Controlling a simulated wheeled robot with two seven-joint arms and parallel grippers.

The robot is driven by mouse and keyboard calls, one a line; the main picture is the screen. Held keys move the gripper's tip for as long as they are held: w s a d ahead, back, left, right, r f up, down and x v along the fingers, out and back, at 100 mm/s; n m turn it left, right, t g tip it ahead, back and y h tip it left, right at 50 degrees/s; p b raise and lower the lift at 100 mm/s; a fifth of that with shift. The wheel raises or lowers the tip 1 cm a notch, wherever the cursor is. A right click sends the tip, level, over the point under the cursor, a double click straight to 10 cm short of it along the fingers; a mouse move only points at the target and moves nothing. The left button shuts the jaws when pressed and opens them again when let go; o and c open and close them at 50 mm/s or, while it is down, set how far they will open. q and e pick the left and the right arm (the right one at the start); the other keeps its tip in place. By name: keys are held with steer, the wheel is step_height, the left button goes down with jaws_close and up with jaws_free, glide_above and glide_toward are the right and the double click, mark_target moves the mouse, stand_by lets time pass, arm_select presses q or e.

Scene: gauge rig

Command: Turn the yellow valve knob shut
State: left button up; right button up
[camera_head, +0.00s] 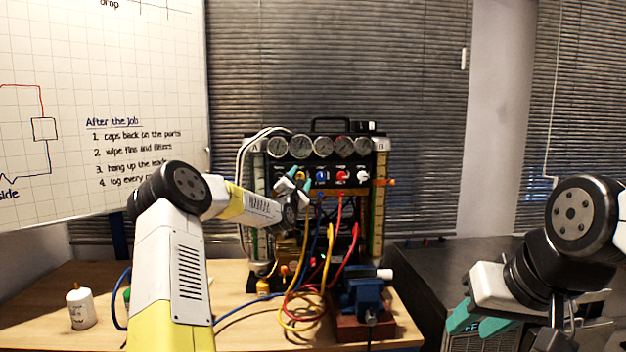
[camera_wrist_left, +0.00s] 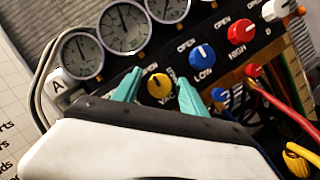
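The yellow valve knob (camera_wrist_left: 159,86) sits on the black panel of the gauge rig, below the gauges, with a white pointer mark on its face. In the head view the knob (camera_head: 301,176) is partly covered by my left gripper (camera_head: 294,184). In the left wrist view, the teal fingertips of my left gripper (camera_wrist_left: 158,90) stand one on each side of the knob. They are open, with small gaps showing between them and the knob. My right arm is at the lower right, far from the rig; the state of its gripper is unclear.
A blue knob (camera_wrist_left: 202,57) and a red knob (camera_wrist_left: 241,31) are right of the yellow one. Colored hoses (camera_head: 301,285) hang below the panel.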

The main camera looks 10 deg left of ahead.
arm_select(q)
jaws_close()
steer(key=shift+m, duration=0.6)
steer(key=m+h, duration=0.1)
steer(key=m, duration=0.1)
steer(key=m+g, duration=0.1)
steer(key=m, duration=0.1)
steer(key=shift+g+h, duration=0.3)
steer(key=shift+h, duration=0.1)
steer(key=m+g, duration=0.1)
steer(key=m, duration=0.4)
steer(key=shift+g, duration=0.4)
steer(key=m+g, duration=0.1)
steer(key=m, duration=0.1)
steer(key=m+g, duration=0.1)
steer(key=m, duration=0.2)
steer(key=shift+d+y, duration=0.1)
steer(key=shift+y, duration=0.3)
steer(key=shift+m+g+y, duration=0.4)
steer(key=shift+m+g, duration=0.1)
steer(key=shift+m, duration=0.4)
steer(key=shift+f, duration=0.1)
